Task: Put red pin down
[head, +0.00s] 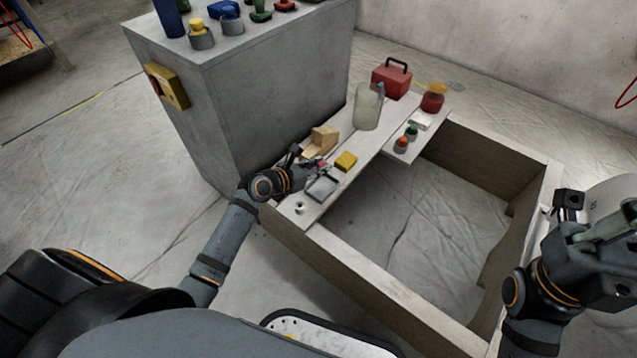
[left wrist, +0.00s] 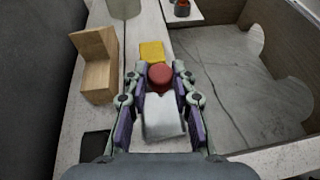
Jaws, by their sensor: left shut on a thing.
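The red pin (left wrist: 160,76) has a round red top and sits between the fingertips of my left gripper (left wrist: 161,84) in the left wrist view. That gripper is shut on it. In the head view, my left gripper (head: 314,166) is low over the narrow white board (head: 300,208), and the pin is a small red spot there. A small grey tray (head: 322,187) lies just beside the gripper; it shows below the pin in the left wrist view (left wrist: 163,120). The pin's lower part is hidden. My right gripper (head: 600,232) is at the right edge, its fingertips unclear.
A yellow block (head: 346,161) and a stepped wooden block (head: 322,140) stand close by. Further back are a translucent container (head: 368,106), a red toolbox (head: 392,79) and a red jar (head: 433,100). A tall grey cabinet (head: 262,95) is at the left. The frame's middle is open floor.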

